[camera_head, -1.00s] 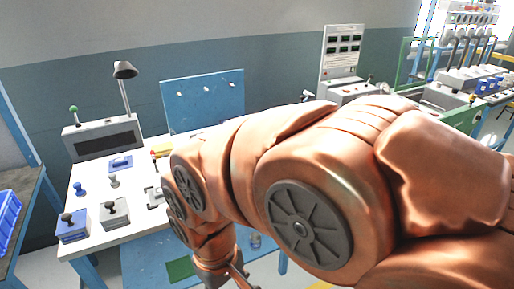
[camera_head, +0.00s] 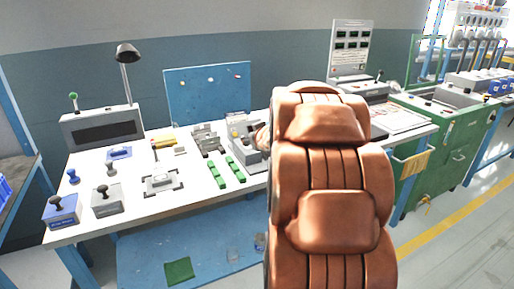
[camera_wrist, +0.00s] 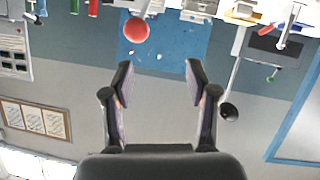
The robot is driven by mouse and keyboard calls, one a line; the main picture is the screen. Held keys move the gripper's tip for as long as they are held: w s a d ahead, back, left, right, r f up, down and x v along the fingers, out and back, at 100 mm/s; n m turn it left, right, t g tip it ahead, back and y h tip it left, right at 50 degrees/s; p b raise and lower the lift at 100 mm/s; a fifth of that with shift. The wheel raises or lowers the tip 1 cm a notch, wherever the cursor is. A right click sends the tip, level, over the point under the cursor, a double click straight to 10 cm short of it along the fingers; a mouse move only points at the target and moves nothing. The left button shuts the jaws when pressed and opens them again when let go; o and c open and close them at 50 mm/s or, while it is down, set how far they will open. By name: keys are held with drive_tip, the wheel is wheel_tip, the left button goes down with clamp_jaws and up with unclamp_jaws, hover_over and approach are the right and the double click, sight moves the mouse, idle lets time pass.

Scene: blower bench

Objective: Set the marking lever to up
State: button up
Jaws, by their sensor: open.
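I cannot tell by label which control is the marking lever. In the wrist view, which is upside down, a red ball knob (camera_wrist: 136,30) on a grey lever stands beyond my gripper (camera_wrist: 158,78). My gripper's two fingers are spread wide and empty, with a clear gap to the knob. In the head view my gripper is hidden behind my copper arm. A grey unit (camera_head: 246,143) on the bench stands partly behind that arm, and the red knob does not show there.
The white bench (camera_head: 195,190) also carries a blue box (camera_head: 62,212) and a grey box (camera_head: 108,202) with black knobs, green strips (camera_head: 235,168) and a console (camera_head: 102,127) with a green-knobbed lever. A lamp (camera_head: 127,55) and blue board (camera_head: 208,92) rise behind. A green cabinet (camera_head: 440,150) stands right.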

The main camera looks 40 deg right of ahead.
drive_tip(key=s+d+f+n+t+y+b, duration=0.2)
drive_tip(key=s+d+f+t+y+b, duration=0.1)
drive_tip(key=d+f+t+y+b, duration=0.25)
drive_tip(key=shift+h, duration=0.35)
drive_tip(key=shift+w+d+r, duration=0.1)
drive_tip(key=shift+w+r, duration=0.05)
drive_tip(key=shift+w, duration=1.1)
drive_tip(key=shift+w+d+r, duration=0.1)
drive_tip(key=shift+w+r, duration=0.05)
drive_tip(key=shift+w, duration=1.15)
drive_tip(key=shift+w+d+r, duration=0.1)
drive_tip(key=shift+w+r, duration=0.05)
drive_tip(key=shift+w, duration=1.1)
drive_tip(key=shift+c, duration=0.2)
clamp_jaws()
